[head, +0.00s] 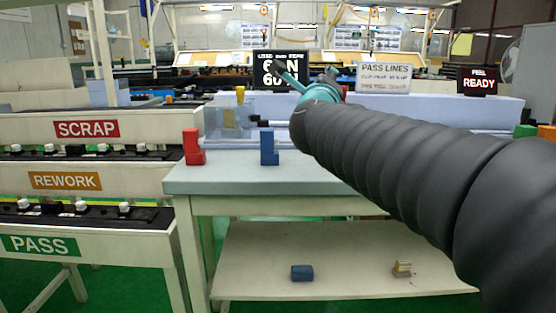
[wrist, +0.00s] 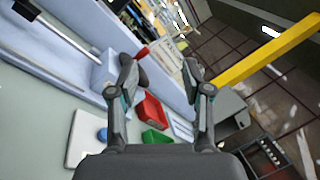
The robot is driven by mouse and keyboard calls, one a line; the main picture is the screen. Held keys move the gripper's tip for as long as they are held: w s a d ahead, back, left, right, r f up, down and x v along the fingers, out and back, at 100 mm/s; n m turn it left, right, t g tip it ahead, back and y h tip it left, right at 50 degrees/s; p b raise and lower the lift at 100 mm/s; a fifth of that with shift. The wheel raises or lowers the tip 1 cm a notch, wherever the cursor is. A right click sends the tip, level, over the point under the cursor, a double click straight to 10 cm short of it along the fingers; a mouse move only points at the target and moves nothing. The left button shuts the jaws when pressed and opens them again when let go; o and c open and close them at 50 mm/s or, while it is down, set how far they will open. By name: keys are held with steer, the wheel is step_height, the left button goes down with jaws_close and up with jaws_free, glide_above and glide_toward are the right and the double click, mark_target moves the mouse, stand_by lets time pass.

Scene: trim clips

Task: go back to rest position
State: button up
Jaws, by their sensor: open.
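My arm, in a ribbed black sleeve, reaches from the right edge into the middle of the head view, above the workbench (head: 225,178). Its end points away, and the fingers are not clear there. In the wrist view my gripper (wrist: 162,80) shows with its two fingers spread apart and nothing between them. Beyond the fingers a red bin (wrist: 150,109) and a green block (wrist: 156,136) show below on the bench. A red clip-like block (head: 193,148) and a blue one (head: 268,148) stand on the bench's left part.
Racks labelled SCRAP (head: 86,129), REWORK (head: 65,181) and PASS (head: 40,245) stand at the left. A blue block (head: 302,273) and a small striped block (head: 402,268) lie on the lower shelf (head: 350,285). A yellow beam (wrist: 265,52) crosses the wrist view's right side.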

steer(key=s+a+f+n+g+y, duration=0.2)
steer(key=s+f+n+g+y, duration=0.45)
steer(key=s+f+n, duration=0.9)
steer(key=s+d+f+n+g+h, duration=0.1)
steer(key=s+d+f+n+g, duration=0.3)
steer(key=s+f, duration=0.4)
steer(key=s+d+f+n+g+h, duration=0.2)
steer(key=s+f+n, duration=0.5)
steer(key=f, duration=0.6)
steer(key=shift+s+d+f+g, duration=0.25)
steer(key=shift+s+d+g, duration=0.7)
steer(key=shift+d, duration=0.3)
